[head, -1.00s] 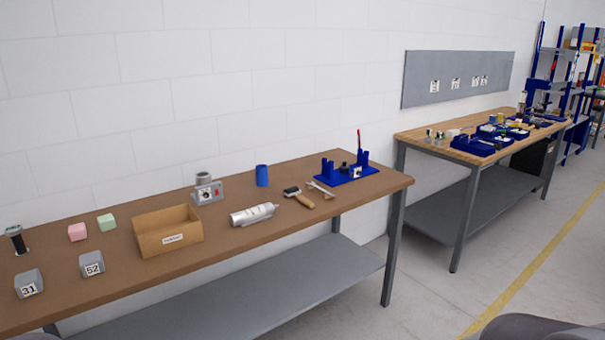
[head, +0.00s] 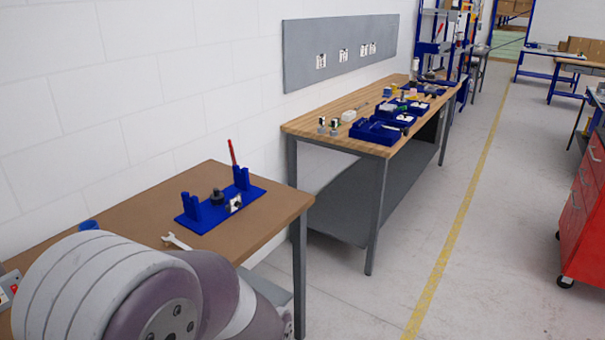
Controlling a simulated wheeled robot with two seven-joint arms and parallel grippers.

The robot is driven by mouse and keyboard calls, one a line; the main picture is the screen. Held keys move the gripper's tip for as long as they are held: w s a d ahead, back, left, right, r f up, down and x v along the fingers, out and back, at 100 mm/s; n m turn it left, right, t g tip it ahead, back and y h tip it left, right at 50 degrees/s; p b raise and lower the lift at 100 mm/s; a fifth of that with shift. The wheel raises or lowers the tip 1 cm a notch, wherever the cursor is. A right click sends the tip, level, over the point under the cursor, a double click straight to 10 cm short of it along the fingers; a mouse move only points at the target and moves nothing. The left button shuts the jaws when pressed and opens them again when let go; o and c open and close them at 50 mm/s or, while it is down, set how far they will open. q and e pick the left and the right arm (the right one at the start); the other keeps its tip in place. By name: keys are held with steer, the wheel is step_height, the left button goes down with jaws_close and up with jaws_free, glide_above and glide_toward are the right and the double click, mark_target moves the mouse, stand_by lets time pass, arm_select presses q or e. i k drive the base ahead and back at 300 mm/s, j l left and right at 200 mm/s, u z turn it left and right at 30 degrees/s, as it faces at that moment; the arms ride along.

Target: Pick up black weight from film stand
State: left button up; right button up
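A blue stand (head: 219,209) with two uprights and a flat base sits near the right end of the brown table in the head view. A small black weight (head: 217,195) stands on its base between the uprights. I take this to be the film stand, but no film can be made out at this size. A red pen-like item (head: 231,152) rises from the right upright. My arm link fills the lower left and hides much of the table. Neither gripper is in view.
The brown table (head: 272,212) carries a wrench (head: 175,241) in front of the stand. A wooden bench (head: 305,127) with blue trays (head: 375,132) stands beyond, below a grey wall board (head: 340,50). Open floor with a yellow line lies right; a red cabinet (head: 583,215) stands at the right edge.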

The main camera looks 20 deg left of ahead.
mark_target(217, 198)
steer(key=i+l+u, duration=0.1)
steer(key=i, duration=0.6)
steer(key=i+l+u, duration=0.1)
steer(key=i, duration=0.6)
